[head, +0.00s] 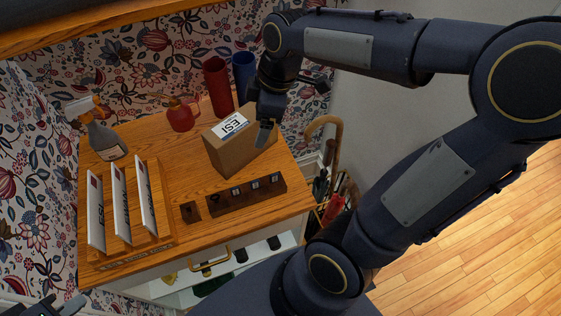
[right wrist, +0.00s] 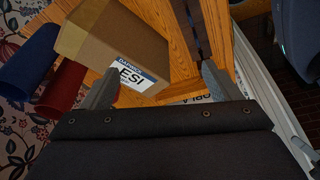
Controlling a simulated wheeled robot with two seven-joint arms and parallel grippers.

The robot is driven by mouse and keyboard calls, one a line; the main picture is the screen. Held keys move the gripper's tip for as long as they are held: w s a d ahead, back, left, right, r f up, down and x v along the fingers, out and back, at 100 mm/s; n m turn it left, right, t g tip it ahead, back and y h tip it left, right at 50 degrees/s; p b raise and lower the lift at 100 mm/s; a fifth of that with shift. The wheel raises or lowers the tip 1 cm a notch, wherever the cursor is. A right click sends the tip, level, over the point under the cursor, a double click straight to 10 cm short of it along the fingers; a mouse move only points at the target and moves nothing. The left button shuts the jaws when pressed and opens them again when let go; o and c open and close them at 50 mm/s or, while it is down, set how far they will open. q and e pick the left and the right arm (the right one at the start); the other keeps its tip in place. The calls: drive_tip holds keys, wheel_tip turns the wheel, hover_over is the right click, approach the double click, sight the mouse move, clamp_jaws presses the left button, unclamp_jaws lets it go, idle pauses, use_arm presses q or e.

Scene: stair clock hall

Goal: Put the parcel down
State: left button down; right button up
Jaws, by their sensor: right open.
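The parcel (head: 230,154) is a brown cardboard box with a white label marked ESI. In the head view it sits on the wooden cabinet top (head: 185,160), towards the back right. My right gripper (head: 267,125) is at the parcel's right end, with a fingertip in front of the box. In the right wrist view its fingers (right wrist: 158,84) are wide apart, with the left fingertip by the label and a corner of the parcel (right wrist: 110,35) reaching between them. My left gripper (head: 60,304) is at the bottom left corner, mostly cut off.
A letter rack (head: 130,245) with white envelopes stands at the left front. A dark slotted strip (head: 245,195) lies before the parcel. A spray bottle (head: 106,140), a red can (head: 181,117), a red vase (head: 217,88) and a blue vase (head: 243,72) line the back.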

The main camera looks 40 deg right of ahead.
drive_tip(key=s+a+m+t+y, duration=0.1)
drive_tip(key=s+a+m+t, duration=0.2)
drive_tip(key=s+m, duration=1)
drive_tip(key=shift+s+a+f+t+y, duration=0.3)
drive_tip(key=shift+s+a+f, duration=0.1)
drive_tip(key=shift+d, duration=0.2)
